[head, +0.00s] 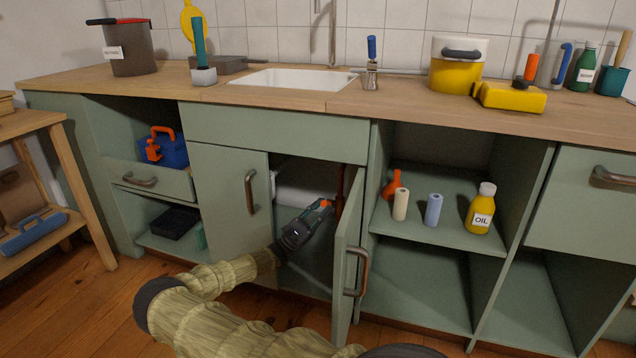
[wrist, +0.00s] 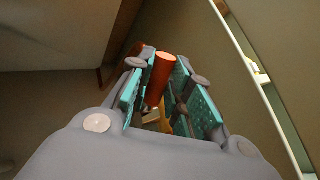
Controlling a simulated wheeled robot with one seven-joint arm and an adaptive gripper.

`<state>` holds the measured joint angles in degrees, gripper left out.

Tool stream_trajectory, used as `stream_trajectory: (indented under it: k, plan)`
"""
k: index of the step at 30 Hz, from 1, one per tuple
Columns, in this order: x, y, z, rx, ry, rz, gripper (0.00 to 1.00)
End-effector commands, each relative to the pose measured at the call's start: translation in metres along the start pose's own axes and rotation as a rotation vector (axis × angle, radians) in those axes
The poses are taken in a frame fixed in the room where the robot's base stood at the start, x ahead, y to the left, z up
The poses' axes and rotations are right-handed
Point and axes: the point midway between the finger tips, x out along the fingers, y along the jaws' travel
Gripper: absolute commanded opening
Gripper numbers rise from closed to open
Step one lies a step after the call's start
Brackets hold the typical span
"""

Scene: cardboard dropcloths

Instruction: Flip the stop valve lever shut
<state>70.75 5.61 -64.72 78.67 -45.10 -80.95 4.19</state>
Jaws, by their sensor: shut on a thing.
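The stop valve lever has an orange-red cylindrical grip, seen in the wrist view (wrist: 160,80) between the two teal finger pads. In the head view the orange tip (head: 325,203) shows at the end of my gripper (head: 317,209). My gripper is shut on the lever inside the open sink cabinet. A reddish-brown pipe (head: 346,182) stands just to the right of it. The valve body is mostly hidden behind the fingers; a small pale and yellow part shows beyond them in the wrist view. I cannot tell the lever's exact angle.
The right cabinet door (head: 345,265) stands open close beside my arm; the left door (head: 231,205) is closed. Open shelves on the right hold an oil bottle (head: 480,210) and rolls.

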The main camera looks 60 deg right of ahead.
Motion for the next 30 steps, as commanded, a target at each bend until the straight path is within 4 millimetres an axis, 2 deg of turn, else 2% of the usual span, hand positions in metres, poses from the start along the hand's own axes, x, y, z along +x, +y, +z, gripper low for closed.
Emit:
stream_trajectory:
  k: [7, 8, 11, 23, 26, 30]
  plan:
    - [0.000, -0.002, -0.001, -0.003, 0.002, -0.002, 0.00]
    - [0.000, -0.002, -0.001, -0.003, 0.002, -0.002, 0.24]
    - [0.000, -0.001, -0.001, -0.002, 0.002, -0.001, 0.42]
    - [-0.006, 0.002, 0.000, 0.001, 0.003, 0.001, 0.42]
    - [-0.016, 0.002, 0.000, 0.002, 0.005, 0.002, 0.42]
    - [-0.039, 0.001, 0.000, 0.001, 0.005, 0.003, 0.42]
